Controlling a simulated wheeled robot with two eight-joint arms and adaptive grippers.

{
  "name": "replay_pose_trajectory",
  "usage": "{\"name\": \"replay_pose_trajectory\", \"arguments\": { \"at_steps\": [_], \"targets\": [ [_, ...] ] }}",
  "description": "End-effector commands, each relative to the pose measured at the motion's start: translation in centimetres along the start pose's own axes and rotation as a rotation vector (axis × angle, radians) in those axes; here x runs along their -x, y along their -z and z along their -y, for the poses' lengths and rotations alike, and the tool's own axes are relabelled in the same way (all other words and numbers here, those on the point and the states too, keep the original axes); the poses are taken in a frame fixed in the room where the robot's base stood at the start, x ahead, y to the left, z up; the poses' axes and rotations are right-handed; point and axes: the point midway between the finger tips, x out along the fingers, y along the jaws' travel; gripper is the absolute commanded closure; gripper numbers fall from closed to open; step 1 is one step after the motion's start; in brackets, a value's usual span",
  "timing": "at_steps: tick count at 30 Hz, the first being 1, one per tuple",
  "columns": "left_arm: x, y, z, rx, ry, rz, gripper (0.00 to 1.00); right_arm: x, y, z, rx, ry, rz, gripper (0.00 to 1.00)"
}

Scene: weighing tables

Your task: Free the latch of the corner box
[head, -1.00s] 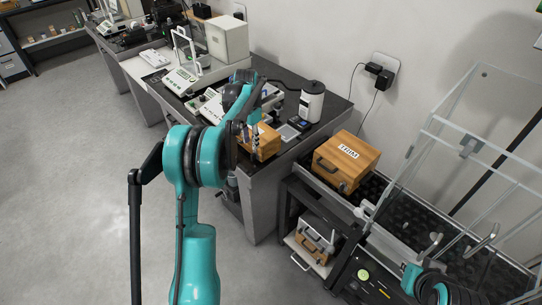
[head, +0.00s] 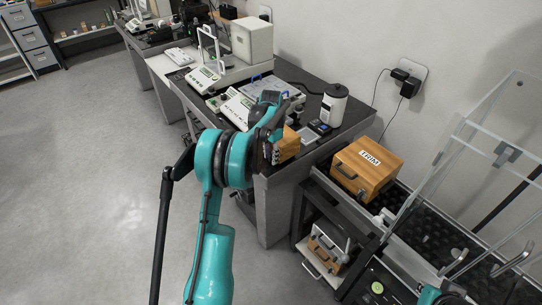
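The corner box, a small light-wood box (head: 289,146), sits at the near corner of the dark-topped weighing table. My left gripper (head: 271,153) is at the box's left, front-facing side, close to it or touching it. The gripper and wrist cover that side, so the latch is hidden. The fingers are too small and too covered to tell whether they are open or shut. Only a teal part of my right arm shows at the bottom right edge; its gripper is not visible.
A wooden box labelled TRIM (head: 364,174) stands to the right on a lower bench, beside a clear-walled enclosure (head: 468,150). A white jar (head: 334,105) and balances (head: 205,79) stand behind the corner box. Smaller cases (head: 327,251) sit on a shelf below. The floor at left is clear.

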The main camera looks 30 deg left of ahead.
Motion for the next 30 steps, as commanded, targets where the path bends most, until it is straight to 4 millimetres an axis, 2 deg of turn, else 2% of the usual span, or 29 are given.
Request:
{"name": "replay_pose_trajectory", "arguments": {
  "at_steps": [1,3,17,23,30],
  "targets": [
    [0.01,0.00,0.00,0.000,0.000,0.000,0.86,0.00,0.00,0.00,0.000,0.000,0.000,1.00],
    [0.02,0.00,0.00,0.000,0.000,0.000,1.00,0.00,0.00,0.00,0.000,0.000,0.000,1.00],
    [0.07,0.02,-0.20,-0.002,0.051,0.000,1.00,0.02,0.01,0.00,0.000,0.000,0.000,1.00],
    [0.00,0.05,-0.48,-0.004,0.170,0.000,1.00,0.01,0.00,0.00,0.000,0.000,0.000,1.00],
    [-0.24,0.06,-0.88,-0.005,0.385,-0.001,1.00,-0.41,-0.29,0.00,0.000,0.000,0.000,1.00]
  ]
}}
